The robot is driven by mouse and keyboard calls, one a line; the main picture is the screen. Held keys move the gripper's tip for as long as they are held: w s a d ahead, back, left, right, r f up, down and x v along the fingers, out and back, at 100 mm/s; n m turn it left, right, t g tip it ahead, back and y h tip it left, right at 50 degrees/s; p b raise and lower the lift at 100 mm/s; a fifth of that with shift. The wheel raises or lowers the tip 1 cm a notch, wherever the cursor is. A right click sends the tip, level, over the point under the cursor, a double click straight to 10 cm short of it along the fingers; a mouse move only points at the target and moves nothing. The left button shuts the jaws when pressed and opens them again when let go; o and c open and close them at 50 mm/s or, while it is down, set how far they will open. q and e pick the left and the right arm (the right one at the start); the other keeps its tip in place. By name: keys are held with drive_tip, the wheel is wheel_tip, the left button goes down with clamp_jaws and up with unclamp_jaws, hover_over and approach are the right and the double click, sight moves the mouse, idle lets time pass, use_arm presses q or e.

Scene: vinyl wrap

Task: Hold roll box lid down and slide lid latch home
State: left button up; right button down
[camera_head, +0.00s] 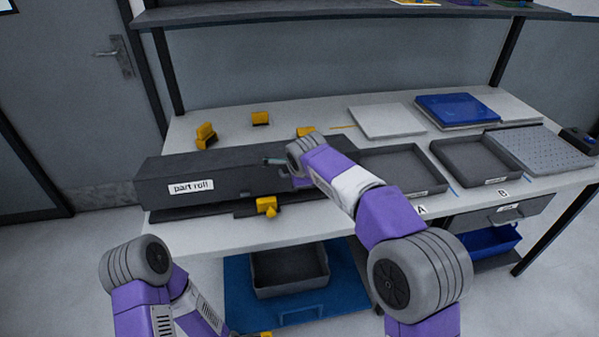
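The long dark grey roll box (220,182), labelled "part roll", lies along the front left of the table. Its top looks closed, but I cannot tell if the lid is fully seated. A yellow piece (267,205) sits at the box's lower front near its right end; it may be the latch, and its position is unclear. My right arm reaches over the table to the box's right end. My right gripper (277,162) is at the top there, mostly hidden by its wrist; contact and opening cannot be told.
Several yellow blocks (260,118) stand behind the box. Dark trays (400,168), a white board (386,121) and a blue case (457,109) occupy the right side. A shelf (340,14) spans above. A blue platform with a dark bin (289,270) is below the table.

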drive_tip(key=shift+s+f, duration=0.15)
drive_tip(key=shift+f, duration=0.15)
drive_tip(key=c, duration=1.2)
unclamp_jaws()
drive_tip(key=p+v, duration=0.1)
drive_tip(key=v, duration=0.6)
drive_tip(key=shift+s+r, duration=0.2)
drive_tip(key=shift+r, duration=0.05)
